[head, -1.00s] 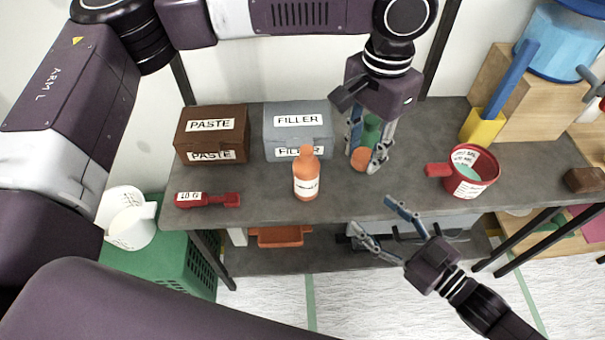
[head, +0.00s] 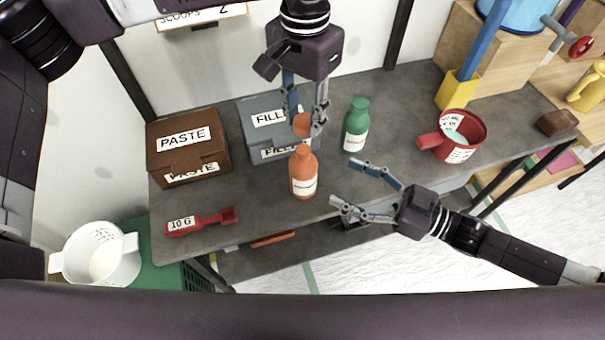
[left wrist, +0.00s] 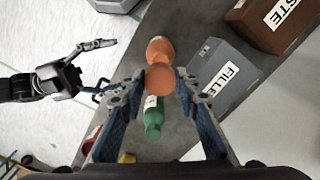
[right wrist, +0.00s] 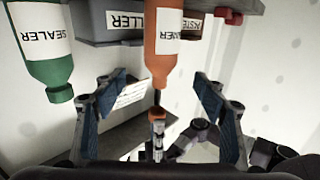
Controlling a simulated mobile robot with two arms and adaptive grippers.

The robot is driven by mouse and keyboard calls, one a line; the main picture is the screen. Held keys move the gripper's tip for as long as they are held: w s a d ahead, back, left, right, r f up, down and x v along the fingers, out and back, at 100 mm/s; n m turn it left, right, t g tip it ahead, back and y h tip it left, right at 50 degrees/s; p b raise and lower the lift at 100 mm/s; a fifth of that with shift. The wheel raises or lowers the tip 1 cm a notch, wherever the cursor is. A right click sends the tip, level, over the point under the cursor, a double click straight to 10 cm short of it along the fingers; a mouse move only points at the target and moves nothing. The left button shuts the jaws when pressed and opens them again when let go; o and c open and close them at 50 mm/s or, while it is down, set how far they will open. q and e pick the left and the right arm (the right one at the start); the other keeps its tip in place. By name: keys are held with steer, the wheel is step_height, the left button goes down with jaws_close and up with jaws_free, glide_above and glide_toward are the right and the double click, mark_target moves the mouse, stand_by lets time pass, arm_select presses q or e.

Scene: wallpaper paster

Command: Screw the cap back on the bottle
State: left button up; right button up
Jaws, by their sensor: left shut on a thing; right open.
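The orange bottle (head: 303,176) stands upright near the shelf's front edge, its label facing front. My left gripper (head: 303,122) is shut on the orange cap (head: 301,126), above and slightly behind the bottle's top. In the left wrist view the cap (left wrist: 160,86) sits between the fingertips, partly overlapping the bottle (left wrist: 158,50). My right gripper (head: 346,183) is open and empty, to the right of the bottle and apart from it. The right wrist view shows the bottle (right wrist: 163,45) upside down, beyond the open fingers.
A green bottle (head: 356,128) stands right of the orange one. Behind are a brown PASTE box (head: 160,150) and a grey FILLER box (head: 250,120). A red scoop (head: 200,222) lies left; a red cup (head: 465,125) stands right. The shelf between the bottles and cup is clear.

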arm_select(q)
steer(key=shift+a, duration=0.15)
arm_select(e)
steer(key=x, duration=1.1)
steer(key=shift+a, duration=0.2)
steer(key=shift+c, duration=0.2)
jaws_close()
arm_select(q)
glide_above(303, 150)
steer(key=shift+f, duration=2.45)
